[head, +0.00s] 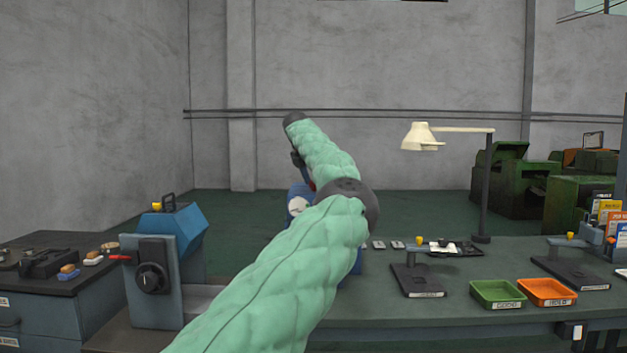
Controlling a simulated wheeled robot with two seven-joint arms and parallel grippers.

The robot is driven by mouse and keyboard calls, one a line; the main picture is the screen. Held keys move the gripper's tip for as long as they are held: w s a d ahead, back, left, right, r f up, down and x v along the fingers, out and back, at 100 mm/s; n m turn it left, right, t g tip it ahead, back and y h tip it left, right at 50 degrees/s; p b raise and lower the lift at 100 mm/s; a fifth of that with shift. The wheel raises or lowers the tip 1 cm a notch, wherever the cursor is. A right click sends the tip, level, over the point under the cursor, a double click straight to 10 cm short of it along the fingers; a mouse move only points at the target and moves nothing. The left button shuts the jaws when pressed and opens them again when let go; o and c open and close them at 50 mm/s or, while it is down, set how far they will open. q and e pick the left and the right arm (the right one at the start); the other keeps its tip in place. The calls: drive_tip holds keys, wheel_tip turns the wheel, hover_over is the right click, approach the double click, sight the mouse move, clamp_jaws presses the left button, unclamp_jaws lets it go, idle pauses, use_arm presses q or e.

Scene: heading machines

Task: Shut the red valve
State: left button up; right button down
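My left arm, in a green padded sleeve, rises from the bottom edge left of centre, bends at a dark elbow joint and leads up to a dark wrist. A dark part hangs below the wrist, but I cannot make out my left gripper's fingers. A small red patch (312,186) shows below that part, beside a blue machine (296,203) mostly hidden by my arm. I cannot tell whether this patch is the red valve. My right gripper is out of view.
A green tray (497,291) and an orange tray (546,290) lie on the bench at right. A desk lamp (421,139) stands behind them.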

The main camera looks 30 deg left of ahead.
use_arm(q)
drive_tip(key=shift+r, duration=0.15)
drive_tip(key=shift+s+r, duration=0.1)
drive_tip(key=shift+r, duration=0.1)
drive_tip(key=v, duration=0.7)
drive_tip(key=shift+b, duration=0.4)
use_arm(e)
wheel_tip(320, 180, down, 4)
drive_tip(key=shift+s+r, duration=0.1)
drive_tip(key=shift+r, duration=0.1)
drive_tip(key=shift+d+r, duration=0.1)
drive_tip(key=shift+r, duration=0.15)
